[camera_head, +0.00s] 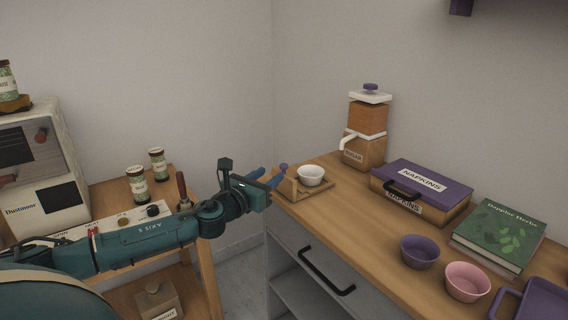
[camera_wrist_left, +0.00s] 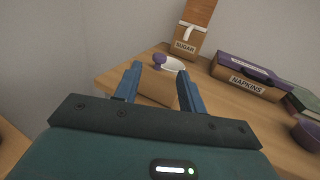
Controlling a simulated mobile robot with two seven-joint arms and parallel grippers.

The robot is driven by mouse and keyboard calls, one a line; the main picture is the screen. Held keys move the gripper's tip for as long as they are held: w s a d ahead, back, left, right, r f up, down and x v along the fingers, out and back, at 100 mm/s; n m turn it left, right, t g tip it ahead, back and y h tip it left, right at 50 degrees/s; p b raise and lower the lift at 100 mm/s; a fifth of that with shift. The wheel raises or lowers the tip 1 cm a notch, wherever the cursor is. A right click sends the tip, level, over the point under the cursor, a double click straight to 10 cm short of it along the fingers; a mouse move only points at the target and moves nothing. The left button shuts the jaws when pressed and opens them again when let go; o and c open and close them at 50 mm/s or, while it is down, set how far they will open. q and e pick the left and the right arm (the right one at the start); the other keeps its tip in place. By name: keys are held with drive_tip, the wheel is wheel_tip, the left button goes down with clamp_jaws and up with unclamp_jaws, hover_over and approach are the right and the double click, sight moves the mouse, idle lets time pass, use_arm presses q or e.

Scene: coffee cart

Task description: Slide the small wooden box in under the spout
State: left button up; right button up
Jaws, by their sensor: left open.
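My left gripper (camera_head: 268,177) is open just left of the box. In the left wrist view the box's panel (camera_wrist_left: 157,90) shows between the fingers (camera_wrist_left: 158,72), with the knob near the left fingertip. Contact cannot be told. My right gripper is not in view.
A napkin box (camera_head: 423,187) stands right of the dispenser, with a green book (camera_head: 500,232) and purple and pink bowls (camera_head: 467,282) farther right. Bare counter lies between wooden box and napkin box. Jars and a white machine (camera_head: 40,165) stand on the left table.

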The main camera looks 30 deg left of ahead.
sight(282, 166)
use_arm(q)
drive_tip(key=w, duration=0.8)
drive_tip(key=shift+c, duration=0.4)
clamp_jaws()
